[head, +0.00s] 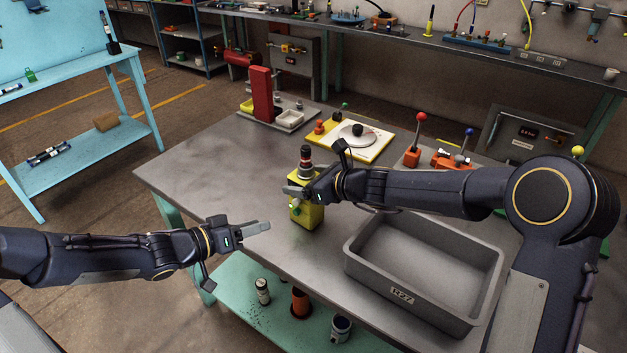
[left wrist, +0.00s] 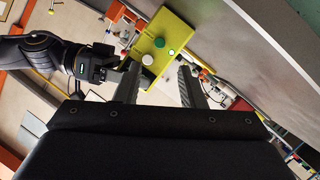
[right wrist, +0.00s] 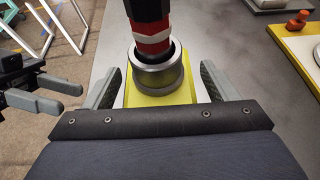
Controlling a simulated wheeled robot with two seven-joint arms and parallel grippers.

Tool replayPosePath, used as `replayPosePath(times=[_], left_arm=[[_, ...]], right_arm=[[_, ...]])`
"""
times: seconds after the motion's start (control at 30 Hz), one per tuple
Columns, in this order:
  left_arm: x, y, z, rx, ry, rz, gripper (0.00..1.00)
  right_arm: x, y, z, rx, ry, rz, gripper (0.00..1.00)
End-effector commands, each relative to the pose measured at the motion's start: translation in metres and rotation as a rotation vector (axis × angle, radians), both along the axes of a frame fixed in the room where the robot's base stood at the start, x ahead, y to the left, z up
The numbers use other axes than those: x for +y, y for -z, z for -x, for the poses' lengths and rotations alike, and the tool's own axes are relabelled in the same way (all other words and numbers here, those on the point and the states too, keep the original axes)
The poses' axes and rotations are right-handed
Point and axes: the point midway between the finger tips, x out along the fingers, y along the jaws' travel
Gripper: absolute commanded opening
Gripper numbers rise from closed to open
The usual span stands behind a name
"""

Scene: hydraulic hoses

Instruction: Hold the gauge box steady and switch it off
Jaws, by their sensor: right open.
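The gauge box (head: 307,216) is a yellow-green box standing upright near the front edge of the grey table, with a steel collar and a black-and-red fitting on top. In the left wrist view the box (left wrist: 178,35) shows a green button (left wrist: 159,42), a white button (left wrist: 148,60) and a glowing green lamp (left wrist: 172,51). My right gripper (head: 296,191) is open at the box's upper part; in the right wrist view its fingers (right wrist: 163,88) lie on either side of the box, apparently with gaps. My left gripper (head: 268,225) is open and empty, left of the box and apart from it.
A grey bin (head: 365,273) stands right of the box, beneath my right arm. A yellow-edged plate (head: 345,142), a red block with trays (head: 262,95) and orange lever units (head: 412,157) stand farther back. The table's left part is clear.

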Motion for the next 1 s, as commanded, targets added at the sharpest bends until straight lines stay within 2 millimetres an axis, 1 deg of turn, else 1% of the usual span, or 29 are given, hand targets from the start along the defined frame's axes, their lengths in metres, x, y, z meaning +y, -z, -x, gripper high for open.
replayPosePath(times=[0.2, 0.23, 0.6, 0.67, 0.93, 1.0], left_arm=[[0.0000, 0.0000, 0.0000, 0.000, 0.000, 0.000, 0.36], [0.0000, 0.0000, 0.0000, 0.000, 0.000, 0.000, 0.36], [0.0000, 0.0000, 0.0000, 0.000, 0.000, 0.000, 0.36], [0.0000, 0.0000, 0.0000, 0.000, 0.000, 0.000, 0.36], [0.0000, 0.0000, 0.0000, 0.000, 0.000, 0.000, 0.01], [0.0000, 0.0000, 0.0000, 0.000, 0.000, 0.000, 0.00]], right_arm=[[0.0002, 0.0003, -0.0002, -0.001, 0.000, 0.001, 0.80], [0.0002, 0.0003, -0.0002, -0.001, 0.000, 0.001, 0.77], [-0.0001, 0.0004, 0.0000, 0.000, 0.000, 0.001, 0.29], [-0.0001, 0.0004, 0.0000, 0.000, 0.000, 0.001, 0.22], [-0.0002, 0.0004, 0.0000, 0.000, 0.000, 0.001, 0.22], [-0.0003, 0.0005, 0.0000, 0.000, 0.000, 0.001, 0.22]])
